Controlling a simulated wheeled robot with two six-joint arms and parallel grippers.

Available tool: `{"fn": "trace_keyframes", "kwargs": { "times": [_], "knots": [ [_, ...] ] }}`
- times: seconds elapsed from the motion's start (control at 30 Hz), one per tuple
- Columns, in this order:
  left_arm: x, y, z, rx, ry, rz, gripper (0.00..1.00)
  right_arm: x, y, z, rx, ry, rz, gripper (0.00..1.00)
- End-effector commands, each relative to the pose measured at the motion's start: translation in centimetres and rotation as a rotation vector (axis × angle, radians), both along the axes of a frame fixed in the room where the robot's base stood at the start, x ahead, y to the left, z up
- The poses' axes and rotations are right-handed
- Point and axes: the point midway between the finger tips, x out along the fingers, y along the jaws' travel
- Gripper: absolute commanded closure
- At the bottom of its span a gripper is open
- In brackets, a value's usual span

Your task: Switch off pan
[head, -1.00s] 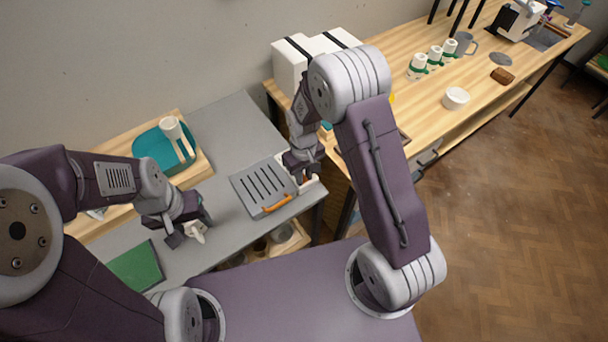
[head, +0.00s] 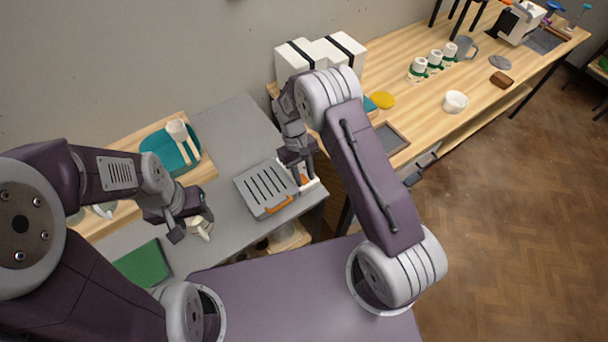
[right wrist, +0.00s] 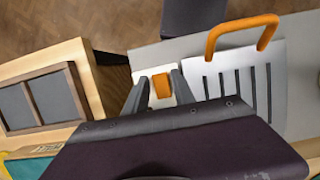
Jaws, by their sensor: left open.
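A grey slotted pan (head: 262,183) with an orange handle sits on the grey counter. It also shows in the right wrist view (right wrist: 225,80), its orange handle at the top. Beside it is a white switch box (head: 309,186) with an orange switch (right wrist: 160,87). My right gripper (head: 301,180) is over the switch box; in the right wrist view its two fingers (right wrist: 160,92) stand apart, one on each side of the orange switch. I cannot tell whether they touch it. My left gripper (head: 180,233) is open and empty over the counter, beside a small white object (head: 200,228).
A green mat (head: 142,264) lies at the counter's front left. On the right, a wooden table holds a grey framed tile (head: 393,138), a yellow disc (head: 383,99) and a white bowl (head: 455,101).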

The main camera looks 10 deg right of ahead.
Motion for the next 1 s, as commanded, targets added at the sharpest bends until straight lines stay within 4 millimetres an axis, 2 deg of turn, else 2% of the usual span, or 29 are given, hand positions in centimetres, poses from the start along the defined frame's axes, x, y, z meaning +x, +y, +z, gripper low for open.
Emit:
{"fn": "trace_keyframes", "kwargs": {
  "times": [0.17, 0.23, 0.5, 0.63, 1.0],
  "knots": [
    [0.0, 0.0, -0.1, 0.0, 0.0, 0.0, 0.48, 0.1, 0.0, 0.1, 0.0, -0.001, 0.0, 0.69],
    [0.0, 0.0, -0.3, 0.0, 0.0, 0.0, 0.48, 0.4, 0.1, 0.9, 0.001, -0.004, 0.0, 0.69],
    [0.0, 0.0, -1.1, 0.0, 0.0, 0.0, 0.48, 1.9, 0.7, 6.5, 0.001, -0.005, 0.0, 0.69],
    [0.0, 0.0, -1.2, 0.0, 0.0, 0.0, 0.48, 2.3, 0.9, 8.2, 0.001, -0.003, 0.0, 0.69],
    [0.0, 0.0, -1.1, 0.0, 0.0, 0.0, 0.48, 2.4, 0.9, 8.7, 0.0, 0.0, 0.0, 0.69]
  ]
}}
